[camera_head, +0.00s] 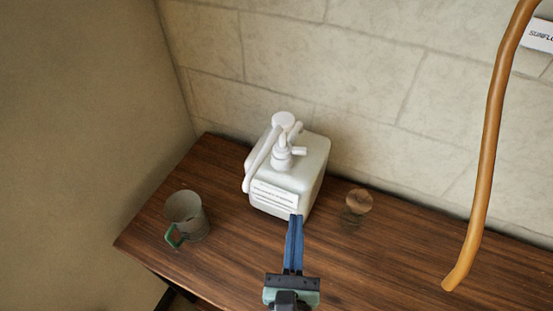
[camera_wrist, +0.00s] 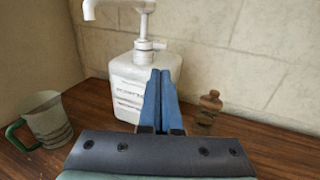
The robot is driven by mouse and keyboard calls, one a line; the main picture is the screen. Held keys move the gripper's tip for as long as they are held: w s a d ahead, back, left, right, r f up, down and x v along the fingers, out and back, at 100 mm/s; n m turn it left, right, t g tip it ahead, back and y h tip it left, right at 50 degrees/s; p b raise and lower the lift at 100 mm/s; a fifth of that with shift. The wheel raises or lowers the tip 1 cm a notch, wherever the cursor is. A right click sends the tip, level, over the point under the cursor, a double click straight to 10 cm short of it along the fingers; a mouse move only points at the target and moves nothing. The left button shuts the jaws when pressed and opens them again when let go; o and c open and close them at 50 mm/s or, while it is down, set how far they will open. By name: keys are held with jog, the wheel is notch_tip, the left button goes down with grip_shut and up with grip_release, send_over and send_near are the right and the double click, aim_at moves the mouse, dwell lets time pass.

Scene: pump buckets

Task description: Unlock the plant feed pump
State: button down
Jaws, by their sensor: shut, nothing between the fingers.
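The plant feed pump is a white, squarish container (camera_head: 308,165) with a label on its front, standing on the wooden table. A white pump head (camera_head: 283,121) with a long curved spout tops it, and a small white tab sticks out to the right of its neck. In the wrist view the container (camera_wrist: 125,75) and the pump neck (camera_wrist: 144,45) show behind my fingers; the top of the pump head is cut off. My gripper (camera_head: 295,218) has blue fingers, shut and empty, in front of the container's lower right part. I cannot tell whether they touch it.
A grey mug (camera_head: 187,212) with a green handle stands left of the container. A small corked glass jar (camera_head: 357,203) stands to its right. The wooden table (camera_head: 400,260) is clear at front right. An orange-brown curved pole (camera_head: 487,150) rises at right. A stone-block wall stands behind.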

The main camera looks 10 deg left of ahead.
aim_at(301, 154)
jog(key=shift+d, duration=0.2)
jog(key=w+p, duration=0.3)
jog(key=w, duration=1.1)
jog(key=shift+a, duration=0.15)
jog(key=shift+y, duration=0.3)
